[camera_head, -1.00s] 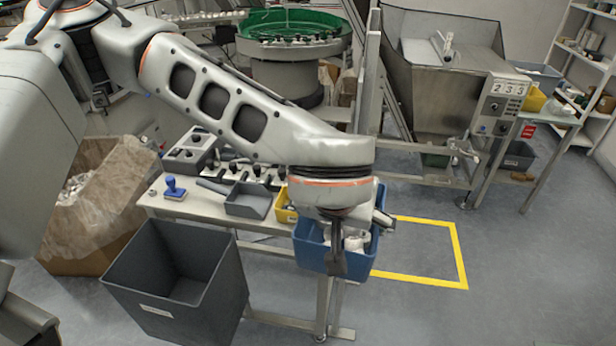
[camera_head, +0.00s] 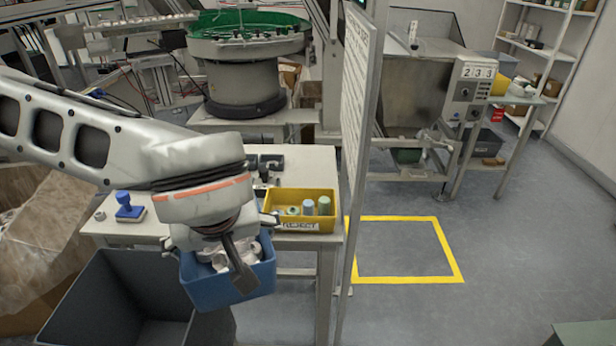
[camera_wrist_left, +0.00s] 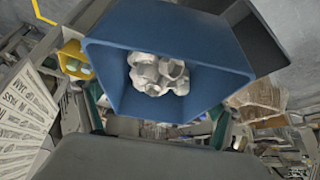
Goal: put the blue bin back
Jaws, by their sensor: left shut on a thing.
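The blue bin (camera_head: 228,285) hangs from my left gripper (camera_head: 236,262) in the head view, in front of the work table and partly over the dark grey bin. White parts (camera_head: 222,258) lie inside it. In the left wrist view the blue bin (camera_wrist_left: 115,65) fills the upper middle, with a cluster of white parts (camera_wrist_left: 158,75) in it. My left gripper is shut on the bin's wall. My right gripper is not in view.
A large grey bin (camera_head: 85,300) stands below left. The table (camera_head: 318,165) bears a yellow REJECT bin (camera_head: 330,222) and a blue stamp (camera_head: 128,207). A panel on a post (camera_head: 356,110) rises at the table's right. A yellow floor outline (camera_head: 405,280) lies empty beyond it.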

